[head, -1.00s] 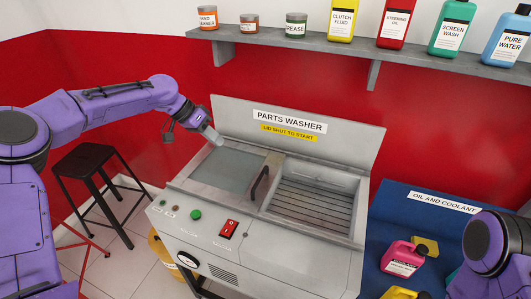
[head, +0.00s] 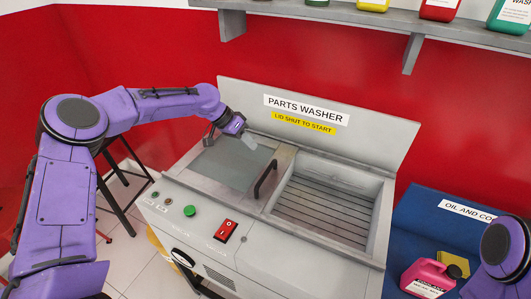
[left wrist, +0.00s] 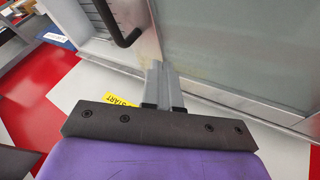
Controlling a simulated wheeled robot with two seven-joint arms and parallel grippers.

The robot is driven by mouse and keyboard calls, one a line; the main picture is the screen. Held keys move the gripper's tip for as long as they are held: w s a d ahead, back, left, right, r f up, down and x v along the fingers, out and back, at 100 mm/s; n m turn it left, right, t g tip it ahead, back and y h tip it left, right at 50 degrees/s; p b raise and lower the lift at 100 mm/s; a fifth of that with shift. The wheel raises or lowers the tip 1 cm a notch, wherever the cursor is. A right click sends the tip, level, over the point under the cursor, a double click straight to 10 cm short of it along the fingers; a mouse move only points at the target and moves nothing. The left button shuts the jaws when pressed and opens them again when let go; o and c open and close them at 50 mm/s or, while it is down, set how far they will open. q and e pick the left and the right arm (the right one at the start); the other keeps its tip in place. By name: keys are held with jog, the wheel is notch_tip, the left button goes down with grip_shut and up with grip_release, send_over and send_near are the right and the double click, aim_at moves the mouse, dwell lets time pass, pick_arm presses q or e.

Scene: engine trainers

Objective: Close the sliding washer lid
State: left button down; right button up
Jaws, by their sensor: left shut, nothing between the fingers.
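The sliding washer lid (head: 232,167) is a grey, see-through framed panel over the left half of the parts washer (head: 215,228). Its dark bar handle (head: 265,179) stands on the lid's right edge. The right half is open and shows the slatted basin (head: 320,210). My left gripper (head: 248,141) is shut and empty, above the back part of the lid, behind and left of the handle. In the left wrist view its closed fingers (left wrist: 162,72) point toward the lid frame, and the handle (left wrist: 118,25) shows at upper left. My right gripper is out of view.
The upright back panel (head: 320,118) stands close behind my left gripper. A shelf (head: 350,22) with bottles hangs above. A red switch (head: 225,231) and green button (head: 189,210) are on the washer's front. A pink jug (head: 428,277) stands on the blue surface at right.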

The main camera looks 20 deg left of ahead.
aim_at(265, 166)
pick_arm(q)
jog(key=x, duration=0.3)
jog(key=shift+d+f+p, duration=0.15)
jog(key=shift+f+p, duration=0.15)
jog(key=shift+p, duration=0.05)
jog(key=d, duration=0.1)
jog(key=d+p, duration=0.1)
jog(key=shift+s+d+r, duration=0.2)
jog(key=shift+s+d, duration=0.1)
jog(key=shift+s+d+p, duration=0.3)
jog(key=shift+d, duration=0.2)
jog(key=shift+f, duration=0.1)
jog(key=shift+w, duration=0.1)
